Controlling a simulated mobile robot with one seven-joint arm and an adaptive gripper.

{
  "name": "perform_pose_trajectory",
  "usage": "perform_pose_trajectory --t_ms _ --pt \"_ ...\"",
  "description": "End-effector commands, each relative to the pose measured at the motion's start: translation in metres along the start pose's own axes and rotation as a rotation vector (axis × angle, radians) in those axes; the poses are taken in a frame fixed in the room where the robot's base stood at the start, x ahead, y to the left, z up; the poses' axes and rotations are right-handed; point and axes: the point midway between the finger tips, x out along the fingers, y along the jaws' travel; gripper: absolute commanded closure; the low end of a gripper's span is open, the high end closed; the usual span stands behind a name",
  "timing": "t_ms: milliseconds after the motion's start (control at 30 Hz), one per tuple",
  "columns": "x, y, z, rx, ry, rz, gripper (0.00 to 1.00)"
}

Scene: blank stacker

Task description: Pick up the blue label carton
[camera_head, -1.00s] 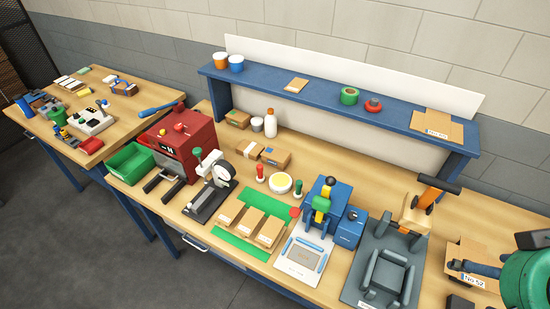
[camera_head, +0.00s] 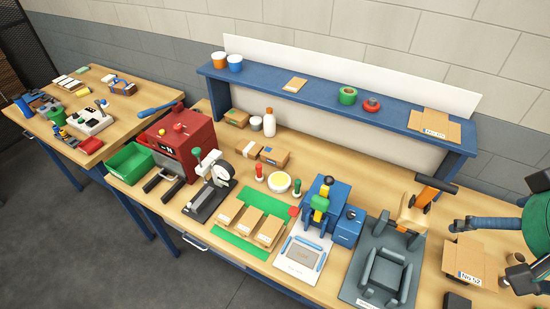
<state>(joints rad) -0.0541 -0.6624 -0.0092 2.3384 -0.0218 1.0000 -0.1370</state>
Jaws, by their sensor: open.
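The carton with a blue label (camera_head: 275,156) is a small brown box on the bench, in front of the raised blue shelf. Another small carton with a green label (camera_head: 236,118) stands farther back. My gripper (camera_head: 520,228) is at the right edge, partly cut off by the frame. It is open, over the right end of the bench and far from the blue label carton. Its fingertips are hard to make out.
A white bottle (camera_head: 269,121) and a small white tub (camera_head: 256,124) stand behind the cartons. A blue press (camera_head: 322,200), a grey fixture (camera_head: 388,270) and an open box (camera_head: 470,262) lie between.

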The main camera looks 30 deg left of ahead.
Motion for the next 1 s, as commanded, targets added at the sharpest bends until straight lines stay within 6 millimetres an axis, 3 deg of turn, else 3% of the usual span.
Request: perform_pose_trajectory --t_ms 267,567,1000 --pt "-0.007 -0.017 -0.081 -0.339 -0.023 -0.017 0.00" --pt "-0.002 -0.051 -0.166 -0.719 -0.038 -0.036 0.00" --pt "0.026 -0.134 -0.278 -1.281 -0.048 -0.067 0.00"
